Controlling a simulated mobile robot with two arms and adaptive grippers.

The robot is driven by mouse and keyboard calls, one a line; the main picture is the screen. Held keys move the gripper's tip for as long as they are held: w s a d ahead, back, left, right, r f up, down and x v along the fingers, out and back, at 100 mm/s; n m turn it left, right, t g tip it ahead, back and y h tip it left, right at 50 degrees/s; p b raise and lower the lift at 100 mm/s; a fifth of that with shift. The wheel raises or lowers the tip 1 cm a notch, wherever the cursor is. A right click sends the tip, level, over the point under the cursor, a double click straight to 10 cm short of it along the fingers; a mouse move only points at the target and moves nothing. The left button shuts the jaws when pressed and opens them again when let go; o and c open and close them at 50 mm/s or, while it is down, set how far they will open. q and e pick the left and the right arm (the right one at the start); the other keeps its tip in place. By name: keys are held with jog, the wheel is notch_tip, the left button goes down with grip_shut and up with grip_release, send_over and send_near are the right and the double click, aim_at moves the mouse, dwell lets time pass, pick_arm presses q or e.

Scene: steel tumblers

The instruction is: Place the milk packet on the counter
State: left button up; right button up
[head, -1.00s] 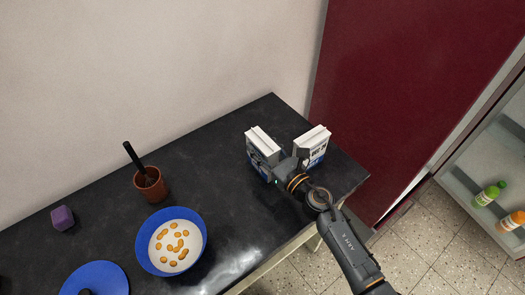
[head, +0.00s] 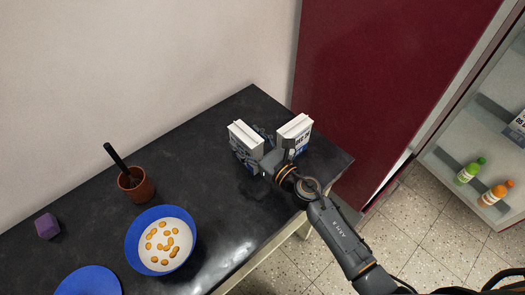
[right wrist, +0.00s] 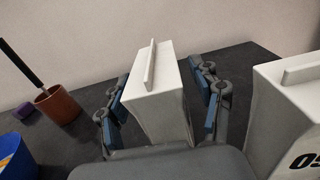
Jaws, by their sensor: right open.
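Two white milk packets with blue and dark print stand upright on the black counter (head: 205,165), near its right end. The left packet (head: 244,138) is between the spread fingers of my right gripper (head: 258,150). The right packet (head: 296,132) stands a short way beside it, outside the fingers. In the right wrist view, the left packet (right wrist: 157,90) stands between the open fingers (right wrist: 163,108), with a gap showing at the right finger. The right packet (right wrist: 288,115) is at the right edge there. My left gripper is not in view.
A blue bowl of cereal (head: 189,222), a brown cup (head: 140,190) with a dark utensil, a purple block (head: 47,226) and a blue plate (head: 90,282) are on the counter. An open fridge (head: 440,160) at right holds green and orange bottles. The counter's middle is clear.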

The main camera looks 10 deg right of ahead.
jog(key=b+v, duration=0.1)
jog(key=v, duration=0.9)
jog(key=shift+s+f+b, duration=0.1)
jog(key=shift+f+b, duration=0.1)
jog(key=shift+b, duration=0.2)
jog(key=shift+s+d+r, duration=0.15)
jog(key=shift+s+d, duration=0.25)
jog(key=shift+s, duration=0.05)
